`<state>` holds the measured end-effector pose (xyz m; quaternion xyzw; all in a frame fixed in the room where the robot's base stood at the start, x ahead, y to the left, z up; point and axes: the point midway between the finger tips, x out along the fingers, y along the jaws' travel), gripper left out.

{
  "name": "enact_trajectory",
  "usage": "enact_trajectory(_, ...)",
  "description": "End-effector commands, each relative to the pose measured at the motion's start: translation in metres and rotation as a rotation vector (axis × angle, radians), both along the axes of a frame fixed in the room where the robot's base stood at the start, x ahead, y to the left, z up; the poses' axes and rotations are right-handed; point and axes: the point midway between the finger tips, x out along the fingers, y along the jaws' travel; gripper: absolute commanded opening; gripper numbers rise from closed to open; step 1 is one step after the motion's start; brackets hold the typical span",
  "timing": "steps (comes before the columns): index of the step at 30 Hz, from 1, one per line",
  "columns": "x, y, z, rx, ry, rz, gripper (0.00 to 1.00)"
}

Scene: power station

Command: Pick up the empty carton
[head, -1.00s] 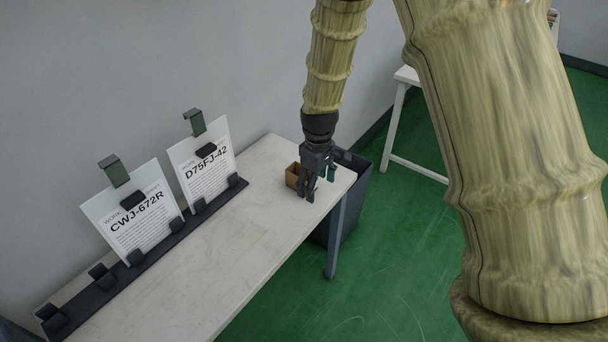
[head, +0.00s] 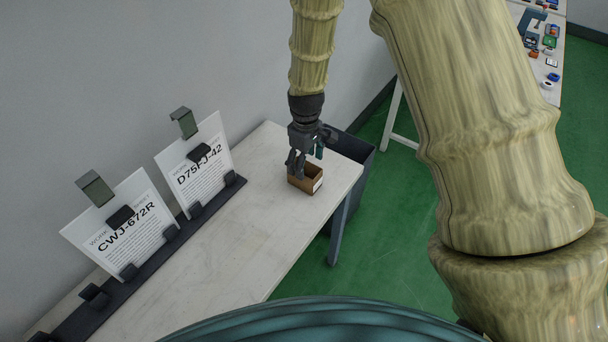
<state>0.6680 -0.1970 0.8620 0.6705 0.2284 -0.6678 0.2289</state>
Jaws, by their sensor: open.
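The carton (head: 306,184) is a small brown open-topped box with a white label on its right side. It stands upright near the far right end of the white table (head: 225,243). My gripper (head: 297,170) is open and points down at the carton's left and back side. Its fingers overlap the carton's rim in the head view. I cannot tell whether they touch it or whether a wall lies between them. The carton's inside is mostly dark and partly hidden by the gripper.
Two work sheets, CWJ-672R (head: 125,225) and D75FJ-42 (head: 197,165), stand in a dark rack (head: 150,262) along the wall side. A dark bin (head: 357,165) stands on the green floor past the table's end. Another table (head: 552,62) holds several small items at top right.

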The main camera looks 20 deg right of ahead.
Motion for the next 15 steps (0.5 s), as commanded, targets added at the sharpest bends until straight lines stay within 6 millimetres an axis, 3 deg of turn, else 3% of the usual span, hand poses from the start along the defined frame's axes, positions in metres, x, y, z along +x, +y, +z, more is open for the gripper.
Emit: enact_trajectory(15, -0.003, 0.002, -0.031, 0.000, 0.002, 0.003, 0.75)
